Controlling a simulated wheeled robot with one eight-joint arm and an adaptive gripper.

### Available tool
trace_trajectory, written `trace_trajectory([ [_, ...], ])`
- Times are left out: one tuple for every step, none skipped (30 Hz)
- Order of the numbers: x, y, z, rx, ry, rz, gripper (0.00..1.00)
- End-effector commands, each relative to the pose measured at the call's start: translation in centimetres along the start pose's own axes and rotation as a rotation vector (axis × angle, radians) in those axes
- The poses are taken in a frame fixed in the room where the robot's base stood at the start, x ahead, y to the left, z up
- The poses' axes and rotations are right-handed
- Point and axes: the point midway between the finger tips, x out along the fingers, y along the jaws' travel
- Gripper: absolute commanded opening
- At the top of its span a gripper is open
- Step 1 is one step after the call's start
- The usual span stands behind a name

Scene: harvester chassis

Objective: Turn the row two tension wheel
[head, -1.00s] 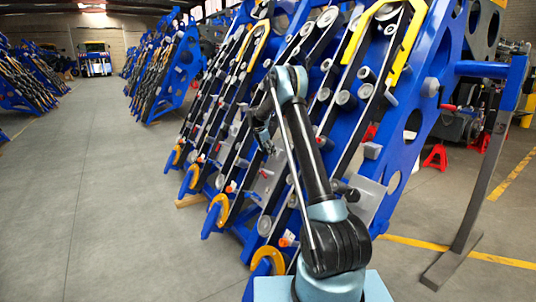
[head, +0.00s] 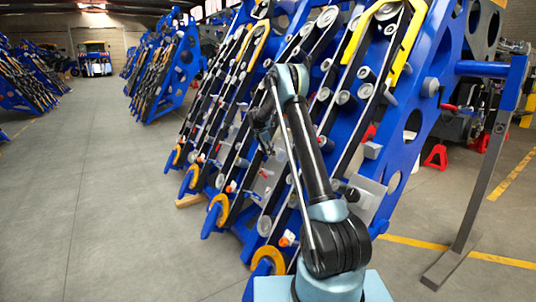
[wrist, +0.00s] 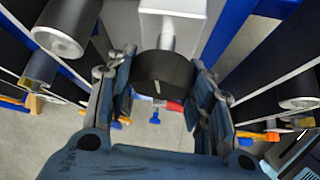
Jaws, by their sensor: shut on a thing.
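A black tension wheel (wrist: 163,73) sits on a pale shaft that comes out of a light grey block (wrist: 172,8) in the wrist view. My gripper (wrist: 163,92) has one finger on each side of this wheel and is shut on it. A light mark shows on the wheel's dark lower face. In the head view my gripper (head: 264,136) is small and dark against the blue harvester chassis (head: 415,118). There the wheel cannot be made out, and I cannot tell its row.
Metal rollers (wrist: 58,30) and dark belts flank my gripper. Blue row frames with yellow-orange discs (head: 268,261) stand close to my arm. A grey support post (head: 478,190) stands at the right. The concrete floor (head: 110,200) at the left is clear.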

Motion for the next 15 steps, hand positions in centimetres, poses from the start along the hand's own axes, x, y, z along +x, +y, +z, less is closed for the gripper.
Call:
trace_trajectory([
  [0.01, -0.03, 0.02, 0.021, -0.001, 0.018, 0.24],
  [0.0, -0.03, 0.03, 0.036, -0.001, 0.029, 0.24],
  [-0.03, -0.04, 0.04, 0.057, -0.001, 0.046, 0.24],
  [-0.03, -0.05, 0.05, 0.074, -0.001, 0.058, 0.24],
  [-0.02, -0.04, 0.04, 0.091, -0.001, 0.072, 0.24],
  [0.01, -0.05, 0.03, 0.115, -0.001, 0.09, 0.24],
  [0.0, -0.03, 0.03, 0.132, -0.001, 0.104, 0.24],
  [-0.01, -0.04, 0.03, 0.15, -0.001, 0.116, 0.24],
  [-0.02, -0.04, 0.03, 0.173, -0.001, 0.135, 0.24],
  [-0.01, -0.07, 0.01, 0.189, -0.001, 0.147, 0.24],
  [-0.01, -0.04, 0.02, 0.206, -0.001, 0.161, 0.24],
  [-0.01, -0.04, 0.01, 0.227, -0.001, 0.176, 0.24],
  [0.0, -0.01, 0.01, 0.243, -0.001, 0.188, 0.24],
  [0.01, -0.02, 0.0, 0.257, -0.001, 0.2, 0.24],
  [0.02, -0.03, -0.01, 0.276, 0.0, 0.213, 0.24],
])
